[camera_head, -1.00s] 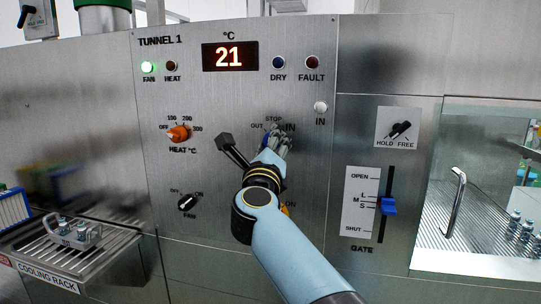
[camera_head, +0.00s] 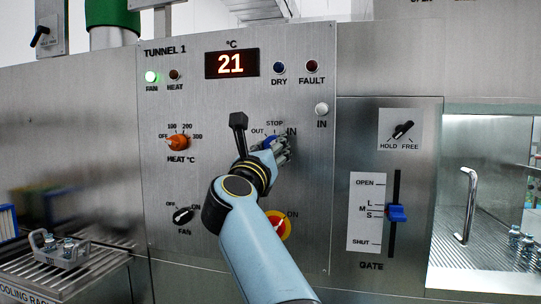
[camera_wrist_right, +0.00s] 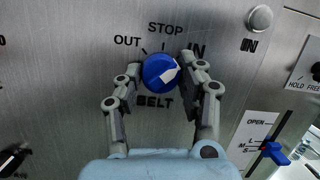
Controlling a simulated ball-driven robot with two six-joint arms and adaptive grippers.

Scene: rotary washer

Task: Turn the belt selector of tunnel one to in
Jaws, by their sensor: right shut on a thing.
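The belt selector is a round blue knob (camera_head: 269,142) with a white pointer on the TUNNEL 1 panel (camera_head: 215,105). In the right wrist view the knob (camera_wrist_right: 156,71) sits above the BELT label, with OUT, STOP and IN around it. Its white pointer aims right and slightly up, towards the IN side. My right gripper (camera_wrist_right: 162,76) is shut on the knob, one finger at its left and one at its right. In the head view my right gripper (camera_head: 279,150) partly covers the knob and its labels. My left gripper is not in view.
A pale IN lamp (camera_head: 321,109) is up and right of the knob. The orange heat knob (camera_head: 178,142), black fan switch (camera_head: 183,216) and a red-yellow switch (camera_head: 277,224) share the panel. The blue gate lever (camera_head: 396,213) is to the right. The FAN lamp (camera_head: 151,77) glows green.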

